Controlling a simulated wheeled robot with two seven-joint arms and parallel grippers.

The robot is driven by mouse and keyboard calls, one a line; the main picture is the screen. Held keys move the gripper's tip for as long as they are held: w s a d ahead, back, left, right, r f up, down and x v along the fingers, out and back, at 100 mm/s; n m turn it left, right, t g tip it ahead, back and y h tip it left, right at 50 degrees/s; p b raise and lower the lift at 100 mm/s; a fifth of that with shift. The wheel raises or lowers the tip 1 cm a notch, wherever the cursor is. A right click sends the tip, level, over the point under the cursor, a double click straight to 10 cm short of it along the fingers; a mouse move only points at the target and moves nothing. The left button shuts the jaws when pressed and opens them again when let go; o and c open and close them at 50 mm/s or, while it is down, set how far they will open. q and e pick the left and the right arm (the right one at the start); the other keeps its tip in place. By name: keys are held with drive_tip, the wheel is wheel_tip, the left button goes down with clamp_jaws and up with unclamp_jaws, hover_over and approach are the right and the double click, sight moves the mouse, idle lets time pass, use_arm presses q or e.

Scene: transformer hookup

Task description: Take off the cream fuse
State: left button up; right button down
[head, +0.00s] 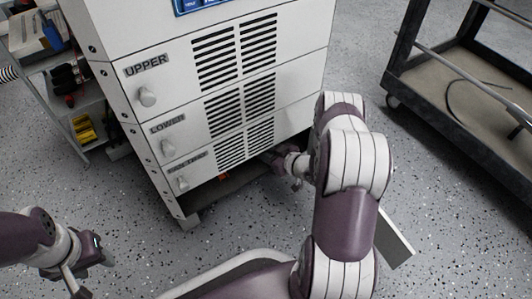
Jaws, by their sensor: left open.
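No cream fuse can be made out in the head view. The white cabinet (115,95) has panels labelled UPPER and LOWER and a third, lower label too small to read surely. My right arm reaches to the cabinet's bottom front edge. My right gripper (273,157) is at the dark gap there, mostly hidden, and its jaws cannot be read. My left gripper (84,274) is open at the lower left, above the floor and well away from the cabinet.
A shelf cart (92,108) with tools and yellow items (84,130) stands left of the cabinet. A dark-framed cart (405,62) with a black cable (452,100) stands at the right. A small orange part (222,177) shows under the cabinet. The speckled floor (130,205) before it is clear.

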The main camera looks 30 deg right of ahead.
drive_tip(key=shift+s, duration=0.1)
drive_tip(key=shift+s+d+p, duration=0.1)
drive_tip(key=shift+s+p, duration=0.75)
drive_tip(key=shift+s, duration=0.75)
drive_tip(key=shift+s+d+p, duration=0.2)
drive_tip(key=shift+s+p, duration=0.75)
drive_tip(key=shift+s, duration=1.55)
